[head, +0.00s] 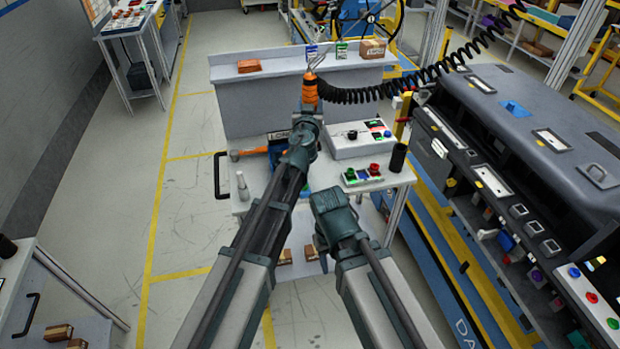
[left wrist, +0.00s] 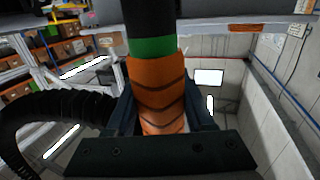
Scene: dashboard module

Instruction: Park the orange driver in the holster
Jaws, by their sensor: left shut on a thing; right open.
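The orange driver (head: 310,88) is raised above the workbench, with a black coiled cable running from it to the upper right. My left gripper (head: 307,113) is shut on it. In the left wrist view the driver's ribbed orange body (left wrist: 157,92), with a green band and a black part above, sits between the dark jaws (left wrist: 158,125). My right gripper (head: 336,205) is open and empty, lower and nearer, over the bench's front. A black upright cylinder (head: 397,157) stands at the bench's right edge; it may be the holster, but I cannot tell for sure.
The workbench (head: 245,180) carries a white control box (head: 357,139), a button panel (head: 363,175), an orange-handled hammer (head: 250,152) and a small grey bottle (head: 242,186). A raised shelf (head: 300,66) stands behind. A dark dashboard module (head: 530,130) fills the right side.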

